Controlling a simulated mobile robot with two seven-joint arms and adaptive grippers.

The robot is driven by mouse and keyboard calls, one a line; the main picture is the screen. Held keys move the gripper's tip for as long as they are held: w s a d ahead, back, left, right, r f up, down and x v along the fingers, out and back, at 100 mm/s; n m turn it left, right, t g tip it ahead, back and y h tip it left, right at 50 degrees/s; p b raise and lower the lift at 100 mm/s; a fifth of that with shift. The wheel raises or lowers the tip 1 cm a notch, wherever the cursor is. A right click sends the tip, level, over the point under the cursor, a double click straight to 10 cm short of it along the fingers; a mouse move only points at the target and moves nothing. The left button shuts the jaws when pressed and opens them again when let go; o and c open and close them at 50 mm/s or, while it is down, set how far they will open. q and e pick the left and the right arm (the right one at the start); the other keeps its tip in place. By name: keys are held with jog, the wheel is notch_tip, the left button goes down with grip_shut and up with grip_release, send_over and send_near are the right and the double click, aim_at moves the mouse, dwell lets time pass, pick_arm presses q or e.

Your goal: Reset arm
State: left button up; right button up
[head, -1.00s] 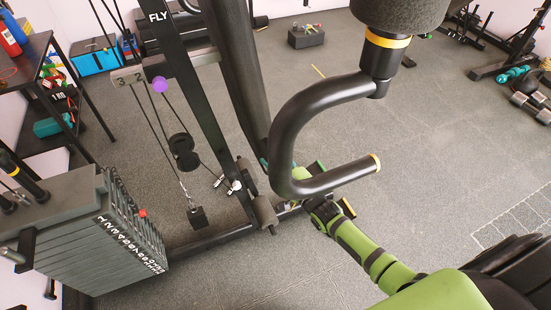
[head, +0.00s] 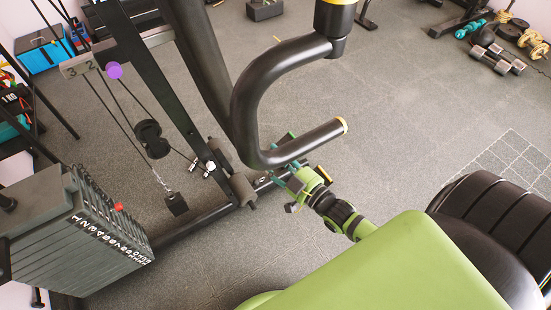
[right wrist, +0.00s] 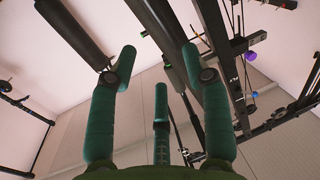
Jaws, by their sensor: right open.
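My right arm comes in from the lower right in the head view, green with dark bands. Its gripper (head: 284,162) has teal fingers and is beside the curved black handle bar (head: 255,90) of the gym machine, partly overlapped by the bar's lower end in the picture. I cannot tell whether they touch. In the right wrist view the gripper (right wrist: 160,65) is open, its teal fingers spread with nothing between them. My left gripper is not in view.
A weight stack (head: 85,235) stands at the left, with a pulley (head: 152,139) and cables beside it. The machine's base beam (head: 190,229) runs along the floor. Dumbbells (head: 497,59) lie at the far right. The grey floor (head: 410,120) at centre right is clear.

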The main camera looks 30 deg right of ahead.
dwell(0.5)
jog(key=s+d+f+m+g+h, duration=0.15)
jog(key=s+f+g, duration=0.35)
jog(key=f, duration=0.8)
jog(key=s+d+f+g+h, duration=0.1)
jog(key=s+f+g+h, duration=0.15)
jog(key=s+f, duration=0.75)
jog(key=s+a+f+g, duration=0.2)
jog(key=s+f+g, duration=0.2)
jog(key=s+f, duration=0.4)
jog(key=s+a+f+g, duration=0.1)
jog(key=s+f+g, duration=0.4)
jog(key=s, duration=0.8)
notch_tip(320, 180, down, 3)
jog(key=shift+s+a+p, duration=0.25)
jog(key=shift+a+p, duration=0.1)
jog(key=shift+p, duration=0.05)
